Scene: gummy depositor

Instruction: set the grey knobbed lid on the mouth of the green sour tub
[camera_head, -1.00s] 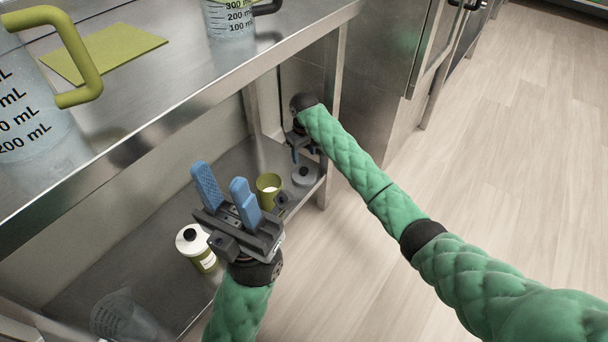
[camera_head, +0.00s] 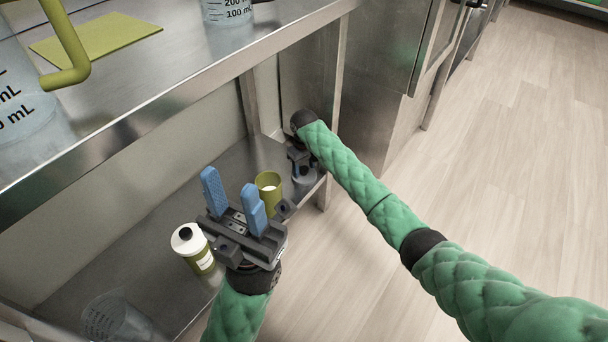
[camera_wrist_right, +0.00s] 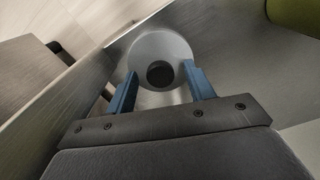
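The green sour tub (camera_head: 268,194) stands open and upright on the lower shelf; its edge also shows in the right wrist view (camera_wrist_right: 296,14). The grey lid (camera_head: 304,183) lies on the shelf to the right of the tub. In the right wrist view the lid is a round grey disc (camera_wrist_right: 150,48) with a dark knob in its middle. My right gripper (camera_head: 303,172) points down over the lid, its blue fingers apart on either side of the knob; contact is not clear. My left gripper (camera_head: 232,190) is open and empty, fingers up, in front of the tub.
A white-lidded jar (camera_head: 200,259) with a black knob stands left of my left gripper. A clear beaker (camera_head: 108,318) is at the shelf's near left. The upper counter (camera_head: 130,85) overhangs the shelf, and a post (camera_head: 249,105) rises behind the tub.

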